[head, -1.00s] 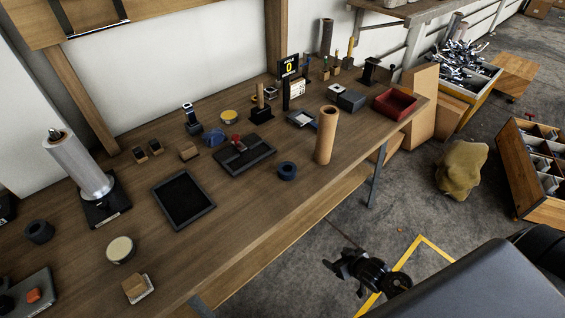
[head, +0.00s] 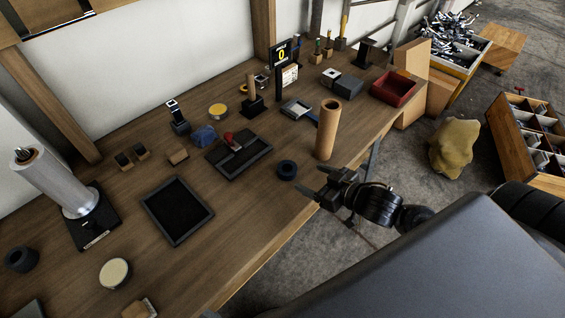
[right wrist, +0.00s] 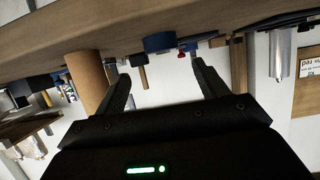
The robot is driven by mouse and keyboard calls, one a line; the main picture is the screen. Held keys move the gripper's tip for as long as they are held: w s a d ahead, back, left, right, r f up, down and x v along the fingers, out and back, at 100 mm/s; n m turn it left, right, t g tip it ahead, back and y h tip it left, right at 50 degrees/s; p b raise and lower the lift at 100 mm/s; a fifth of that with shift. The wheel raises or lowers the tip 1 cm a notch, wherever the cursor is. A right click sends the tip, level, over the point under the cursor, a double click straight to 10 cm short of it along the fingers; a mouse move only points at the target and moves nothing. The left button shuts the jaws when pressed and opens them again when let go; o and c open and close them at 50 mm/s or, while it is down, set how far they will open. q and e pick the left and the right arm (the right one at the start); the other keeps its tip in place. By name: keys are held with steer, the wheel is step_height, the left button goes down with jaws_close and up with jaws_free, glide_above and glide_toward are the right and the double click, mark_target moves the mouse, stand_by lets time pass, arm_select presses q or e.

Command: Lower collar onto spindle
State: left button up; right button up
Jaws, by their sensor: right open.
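A silver roll (head: 50,182) stands on a black base (head: 98,228) at the table's left, with a spindle tip (head: 24,154) at its top. A dark ring (head: 20,259), which may be the collar, lies at the left edge. A dark blue ring (head: 287,170) lies near the table's front edge; I cannot tell which ring is the collar. My right gripper (head: 310,180) is open and empty, right of the blue ring and apart from it. The right wrist view shows its spread fingers (right wrist: 162,85) and the blue ring (right wrist: 160,43) beyond them. My left gripper is out of view.
A brown cardboard tube (head: 328,130) stands close behind my right gripper and also shows in the right wrist view (right wrist: 88,80). A black tray (head: 176,210), a second tray (head: 240,157) and a red bin (head: 393,88) occupy the table. Bare wood lies along the front.

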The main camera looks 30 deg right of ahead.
steer(key=shift+w, duration=0.1)
glide_toward(283, 166)
steer(key=x, duration=0.2)
steer(key=shift+w+f, duration=0.25)
steer(key=shift+w+a+f, duration=0.1)
steer(key=shift+w+a, duration=0.1)
steer(key=shift+w, duration=0.05)
steer(key=x, duration=0.5)
steer(key=shift+p, duration=0.4)
steer(key=shift+s, duration=0.1)
steer(key=shift+c, duration=0.6)
steer(key=c, duration=0.9)
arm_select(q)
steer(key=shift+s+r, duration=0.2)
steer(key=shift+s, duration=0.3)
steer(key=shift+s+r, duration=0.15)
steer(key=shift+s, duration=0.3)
